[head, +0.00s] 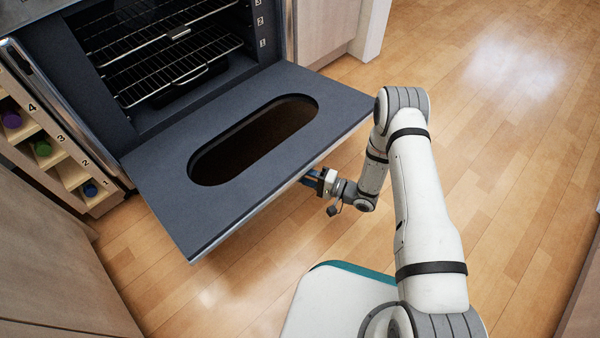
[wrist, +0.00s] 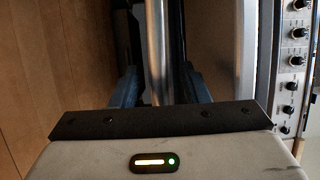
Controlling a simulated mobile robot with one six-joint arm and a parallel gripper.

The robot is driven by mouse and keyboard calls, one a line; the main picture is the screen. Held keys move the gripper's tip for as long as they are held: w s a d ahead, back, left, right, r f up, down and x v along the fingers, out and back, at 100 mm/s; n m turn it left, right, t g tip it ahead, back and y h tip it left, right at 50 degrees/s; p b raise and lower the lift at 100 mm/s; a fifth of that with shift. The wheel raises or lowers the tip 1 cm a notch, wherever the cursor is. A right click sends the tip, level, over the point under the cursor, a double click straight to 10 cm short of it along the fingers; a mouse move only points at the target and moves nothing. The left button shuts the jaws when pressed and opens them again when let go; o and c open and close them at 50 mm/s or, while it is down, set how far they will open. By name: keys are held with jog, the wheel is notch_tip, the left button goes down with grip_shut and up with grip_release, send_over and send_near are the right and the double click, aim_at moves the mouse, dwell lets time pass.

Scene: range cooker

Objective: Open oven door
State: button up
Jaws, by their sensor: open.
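The oven door (head: 160,178) is dark grey with an oval window and is folded down, roughly level, in the head view. The oven cavity (head: 165,50) behind it is exposed, with wire racks inside. My gripper (head: 309,180) is at the door's front edge, partly hidden under it. In the wrist view the door handle (wrist: 158,60), a metal bar, runs between the two blue fingers of my gripper (wrist: 157,85). The fingers are apart, with gaps on both sides of the bar.
A rack with numbered compartments and bottles (head: 42,148) stands left of the oven. Wooden cabinet fronts (head: 60,250) are at the lower left. The wooden floor (head: 500,130) is clear on the right. Control knobs (wrist: 298,33) show at the right in the wrist view.

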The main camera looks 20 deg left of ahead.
jog(key=d+p, duration=0.2)
jog(key=d, duration=0.5)
jog(key=shift+s, duration=0.2)
jog(key=shift+r, duration=0.1)
